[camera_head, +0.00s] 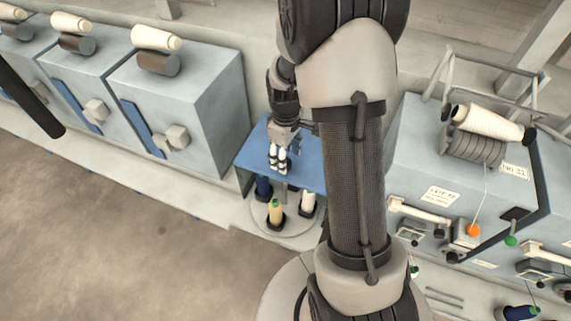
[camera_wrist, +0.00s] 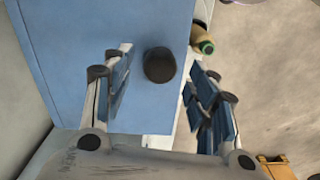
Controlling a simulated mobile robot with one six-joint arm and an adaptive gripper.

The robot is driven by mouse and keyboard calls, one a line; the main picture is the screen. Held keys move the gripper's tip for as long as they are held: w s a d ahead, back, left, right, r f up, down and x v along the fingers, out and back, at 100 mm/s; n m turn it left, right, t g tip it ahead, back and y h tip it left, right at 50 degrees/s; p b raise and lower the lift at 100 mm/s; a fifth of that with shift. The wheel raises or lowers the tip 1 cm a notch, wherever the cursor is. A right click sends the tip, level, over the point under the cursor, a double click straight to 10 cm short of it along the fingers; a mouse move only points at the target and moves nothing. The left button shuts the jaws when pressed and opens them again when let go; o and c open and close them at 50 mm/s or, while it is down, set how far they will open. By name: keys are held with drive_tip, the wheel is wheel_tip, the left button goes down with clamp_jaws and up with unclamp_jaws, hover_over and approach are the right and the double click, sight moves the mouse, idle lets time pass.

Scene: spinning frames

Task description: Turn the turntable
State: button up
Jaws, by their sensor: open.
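The turntable (camera_head: 296,226) is a pale round plate low under a blue panel (camera_head: 254,153). A cream bobbin (camera_head: 276,211), a white bobbin (camera_head: 308,203) and a dark blue bobbin (camera_head: 263,187) stand on it in dark holders. My gripper (camera_head: 279,160) is over the blue panel. In the wrist view my gripper (camera_wrist: 163,78) is open, with a dark round knob (camera_wrist: 159,65) between its spread fingers, standing on the blue panel (camera_wrist: 100,25). My arm hides part of the right side of the panel.
Blue-grey machine boxes (camera_head: 190,98) with cones on top stand to the left. Another machine (camera_head: 425,150) with a large white cone stands to the right. The floor (camera_head: 120,245) at front left is clear. A green-tipped bobbin (camera_wrist: 203,44) shows beside the panel.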

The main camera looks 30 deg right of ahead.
drive_tip(key=shift+f+b, duration=0.35)
drive_tip(key=shift+f, duration=1.3)
clamp_jaws()
